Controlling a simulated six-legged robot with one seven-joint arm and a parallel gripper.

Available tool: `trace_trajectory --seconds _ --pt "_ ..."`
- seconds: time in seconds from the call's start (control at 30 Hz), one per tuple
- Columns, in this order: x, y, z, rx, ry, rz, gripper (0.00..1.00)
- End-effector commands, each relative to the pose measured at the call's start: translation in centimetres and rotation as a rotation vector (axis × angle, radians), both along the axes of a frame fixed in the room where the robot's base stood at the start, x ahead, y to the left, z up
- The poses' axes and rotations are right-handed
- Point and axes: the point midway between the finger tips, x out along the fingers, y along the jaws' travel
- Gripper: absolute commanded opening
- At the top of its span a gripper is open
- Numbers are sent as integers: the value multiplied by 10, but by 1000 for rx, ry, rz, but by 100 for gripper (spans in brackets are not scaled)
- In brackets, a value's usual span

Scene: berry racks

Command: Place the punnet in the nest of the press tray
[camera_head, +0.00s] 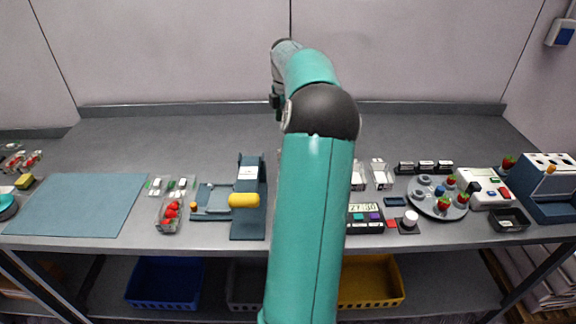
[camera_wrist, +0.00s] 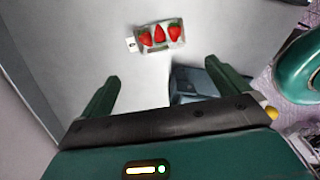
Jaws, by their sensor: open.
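A clear punnet with red strawberries (camera_head: 169,213) sits near the front of the bench, left of the press. The press (camera_head: 249,222) is dark blue with a yellow handle. Its flat blue tray (camera_head: 212,214) lies to its left; I cannot make out the nest clearly. In the wrist view a clear punnet (camera_wrist: 159,46) holds three strawberries and has a white tag at its left. I cannot tell whether it is the same punnet. My gripper (camera_wrist: 161,75) is open and empty, its fingers apart, with the punnet beyond the fingertips. My arm hides part of the bench in the head view.
Clear containers (camera_head: 172,186) stand behind the left punnet. A blue mat (camera_head: 80,203) lies at the left. Right of my arm are a display unit (camera_head: 365,218), a round plate with strawberries (camera_head: 425,204) and a blue rack (camera_head: 550,200). The back of the bench looks mostly clear.

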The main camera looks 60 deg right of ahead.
Motion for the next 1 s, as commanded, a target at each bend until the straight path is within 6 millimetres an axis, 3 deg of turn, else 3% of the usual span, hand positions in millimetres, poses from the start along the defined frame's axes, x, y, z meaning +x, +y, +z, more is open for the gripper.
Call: trace_trajectory --seconds 0.17,0.5,0.77,1.0 --pt "-7 -8 -15 9 -2 9 100" --pt "-5 -7 -76 8 -2 9 100" --pt "-6 -7 -95 7 -2 8 100" --pt "-8 -6 -131 9 -1 9 100"
